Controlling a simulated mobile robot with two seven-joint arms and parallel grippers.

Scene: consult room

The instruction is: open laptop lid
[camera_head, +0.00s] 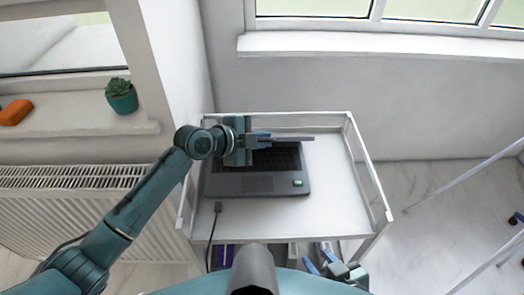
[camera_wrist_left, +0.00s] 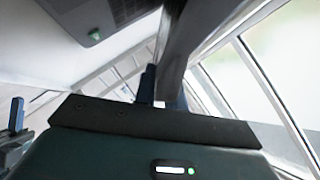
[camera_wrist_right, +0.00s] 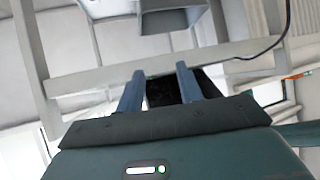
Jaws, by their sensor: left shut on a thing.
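A dark grey laptop (camera_head: 258,186) sits on the top shelf of a white cart, its keyboard and touchpad in view. Its lid (camera_head: 295,139) stands up from the back of the base and shows nearly edge-on as a thin dark strip. My left gripper (camera_head: 262,140) is shut on the lid at its left part, above the keyboard. In the left wrist view the lid (camera_wrist_left: 188,38) runs up from between the fingers, which are partly hidden. My right gripper (camera_head: 322,263) is low, in front of the cart. In the right wrist view its two fingers (camera_wrist_right: 160,88) are apart and empty.
The white cart (camera_head: 345,205) has raised rails at its sides and back; its top is bare right of the laptop. A dark cable (camera_head: 213,225) hangs over the front edge. A window sill (camera_head: 340,43) is behind, a radiator (camera_head: 70,205) at left.

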